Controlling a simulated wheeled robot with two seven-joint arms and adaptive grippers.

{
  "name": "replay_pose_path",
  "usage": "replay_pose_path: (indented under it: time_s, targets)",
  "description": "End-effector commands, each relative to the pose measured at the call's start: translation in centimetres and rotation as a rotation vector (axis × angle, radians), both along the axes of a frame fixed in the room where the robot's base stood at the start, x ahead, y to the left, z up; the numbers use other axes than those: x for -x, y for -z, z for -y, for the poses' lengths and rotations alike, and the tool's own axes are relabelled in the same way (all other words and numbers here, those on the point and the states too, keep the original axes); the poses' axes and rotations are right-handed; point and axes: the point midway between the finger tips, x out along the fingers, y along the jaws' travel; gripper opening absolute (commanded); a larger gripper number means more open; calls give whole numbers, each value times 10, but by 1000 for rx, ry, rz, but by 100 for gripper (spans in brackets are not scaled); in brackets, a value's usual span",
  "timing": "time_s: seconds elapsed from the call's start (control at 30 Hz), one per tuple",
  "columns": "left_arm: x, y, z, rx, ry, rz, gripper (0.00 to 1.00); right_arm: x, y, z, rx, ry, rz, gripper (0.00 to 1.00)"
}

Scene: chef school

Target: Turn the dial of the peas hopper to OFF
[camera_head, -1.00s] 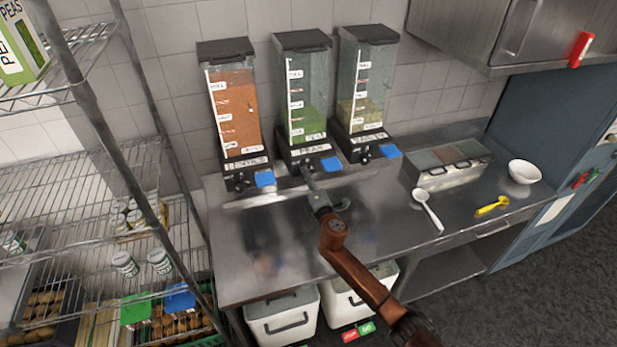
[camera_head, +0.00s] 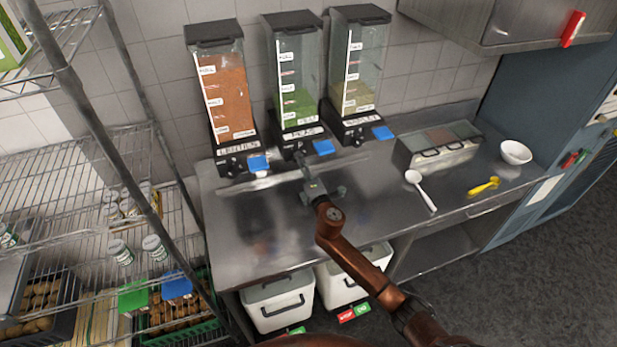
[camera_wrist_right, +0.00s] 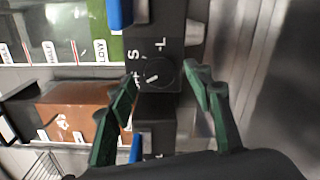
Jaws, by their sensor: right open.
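The peas hopper (camera_head: 297,72), clear with green peas low inside, stands in the middle of three on the steel counter. My right gripper (camera_head: 303,163) is in front of its black base, where the dial is too small to read. In the right wrist view the round black dial (camera_wrist_right: 156,74) is in sight, with white letters S and L around it. My open right gripper (camera_wrist_right: 162,74) has a green finger on each side of the dial, holding nothing. My left gripper is not in view.
The lentils hopper (camera_head: 222,95) is close on the left and another hopper (camera_head: 357,60) on the right. Blue flaps (camera_head: 324,147) jut from the bases. A wire rack (camera_head: 70,210) stands at the left. The front of the counter (camera_head: 245,240) is clear.

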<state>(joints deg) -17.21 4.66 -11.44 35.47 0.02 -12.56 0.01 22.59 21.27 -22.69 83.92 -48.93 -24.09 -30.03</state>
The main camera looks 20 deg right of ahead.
Motion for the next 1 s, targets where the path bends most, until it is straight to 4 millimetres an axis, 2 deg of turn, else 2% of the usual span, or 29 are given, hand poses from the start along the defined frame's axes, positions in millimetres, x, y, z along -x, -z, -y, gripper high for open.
replay_pose_path:
  time_s: [0.2,0.43,0.63,1.0]
  targets:
    - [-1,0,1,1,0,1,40,48,1,2,0,-1,-1,47]
    - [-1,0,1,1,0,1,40,85,1,3,0,-2,-2,47]
    - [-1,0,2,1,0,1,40,96,0,3,1,-1,0,47]
    - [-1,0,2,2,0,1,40,96,0,3,0,-1,0,47]
